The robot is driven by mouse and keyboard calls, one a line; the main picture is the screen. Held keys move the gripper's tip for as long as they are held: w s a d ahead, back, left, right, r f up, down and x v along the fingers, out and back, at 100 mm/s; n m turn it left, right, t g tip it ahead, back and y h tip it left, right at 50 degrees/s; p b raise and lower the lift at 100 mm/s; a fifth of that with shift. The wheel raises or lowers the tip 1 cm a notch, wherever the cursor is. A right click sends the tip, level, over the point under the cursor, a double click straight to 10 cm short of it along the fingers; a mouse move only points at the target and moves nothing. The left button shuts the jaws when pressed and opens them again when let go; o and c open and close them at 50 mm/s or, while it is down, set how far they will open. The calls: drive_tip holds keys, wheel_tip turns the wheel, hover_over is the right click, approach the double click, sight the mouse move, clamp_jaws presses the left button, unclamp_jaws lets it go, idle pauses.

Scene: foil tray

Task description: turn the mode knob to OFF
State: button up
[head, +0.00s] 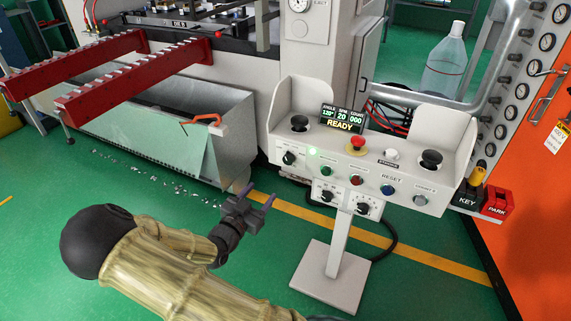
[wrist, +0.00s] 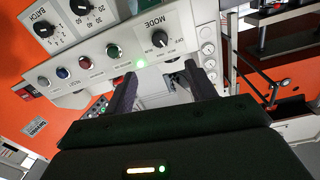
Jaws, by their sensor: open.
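The mode knob (head: 289,158) is a small black rotary knob at the left end of the grey console's sloping front. In the wrist view the mode knob (wrist: 160,39) shows upside down, beside the "MODE" and "OFF" lettering, and nothing covers it. Its pointer is too small to read surely. My gripper (head: 259,195) is open and empty, below and left of the console, apart from the knob. In the wrist view my gripper (wrist: 160,78) has its two dark fingers spread, with the knob beyond their tips.
The console's display (head: 341,119) reads READY. A green lamp (head: 312,152) glows beside the knob; a red mushroom button (head: 356,145) is farther right. Two lower knobs (head: 327,196) sit on a box beneath. A metal scrap bin (head: 190,120) stands left. The floor before the console is clear.

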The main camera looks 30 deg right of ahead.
sight(287, 162)
drive_tip(key=b+x, duration=0.1)
drive_tip(key=x, duration=1.5)
drive_tip(key=shift+w+a+f, duration=0.1)
drive_tip(key=shift+f, duration=0.05)
drive_tip(key=c, duration=1)
